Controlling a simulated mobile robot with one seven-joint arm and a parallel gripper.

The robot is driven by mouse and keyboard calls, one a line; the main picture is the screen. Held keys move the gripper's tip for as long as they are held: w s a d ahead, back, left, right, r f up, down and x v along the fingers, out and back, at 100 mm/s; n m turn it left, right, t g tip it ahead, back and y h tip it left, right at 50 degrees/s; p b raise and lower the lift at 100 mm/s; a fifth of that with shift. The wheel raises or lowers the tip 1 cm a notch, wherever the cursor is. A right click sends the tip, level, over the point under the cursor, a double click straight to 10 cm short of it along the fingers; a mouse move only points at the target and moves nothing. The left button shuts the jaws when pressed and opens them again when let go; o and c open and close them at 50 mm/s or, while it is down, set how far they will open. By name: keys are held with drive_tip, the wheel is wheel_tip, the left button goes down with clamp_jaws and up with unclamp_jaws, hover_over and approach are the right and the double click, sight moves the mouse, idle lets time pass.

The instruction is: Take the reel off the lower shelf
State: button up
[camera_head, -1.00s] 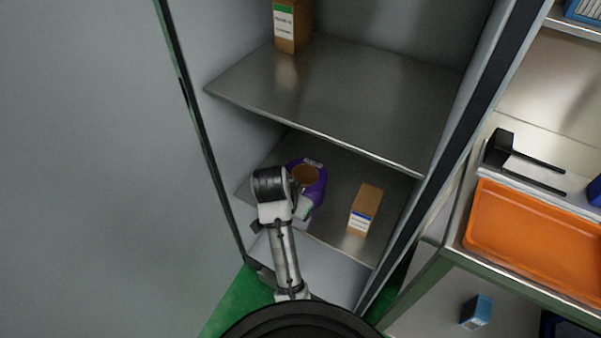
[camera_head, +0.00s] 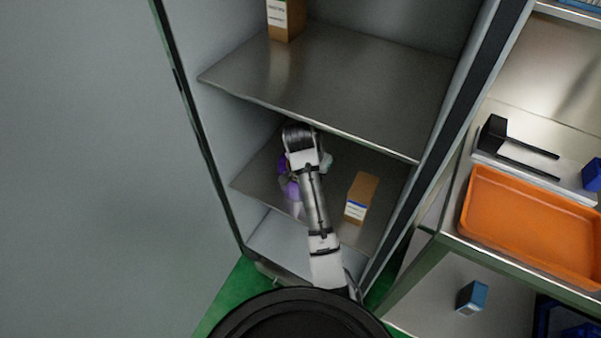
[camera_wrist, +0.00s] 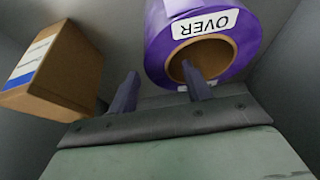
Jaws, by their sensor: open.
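The purple reel (camera_wrist: 240,55) with a brown core and a white label reading "OVER" stands on the lower shelf (camera_head: 260,180). In the head view most of the reel (camera_head: 284,165) is hidden behind my arm. My gripper (camera_wrist: 160,85) is open in the wrist view. Its right finger overlaps the reel's core opening; I cannot tell whether it is inside or only in front. Its left finger is to the left of the reel, in the gap beside a cardboard box. Nothing is seen held between the fingers.
A cardboard box (camera_head: 361,197) with a white and blue label stands right of the reel, close to my left finger in the wrist view (camera_wrist: 55,75). The upper shelf (camera_head: 330,85) overhangs my arm. Cabinet side walls close in both sides. An orange tray (camera_head: 535,225) lies on the bench at right.

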drive_tip(key=x, duration=0.3)
drive_tip(key=shift+f, duration=0.1)
drive_tip(key=shift+c, duration=0.3)
clamp_jaws()
drive_tip(key=shift+w+d, duration=0.1)
idle(1.0)
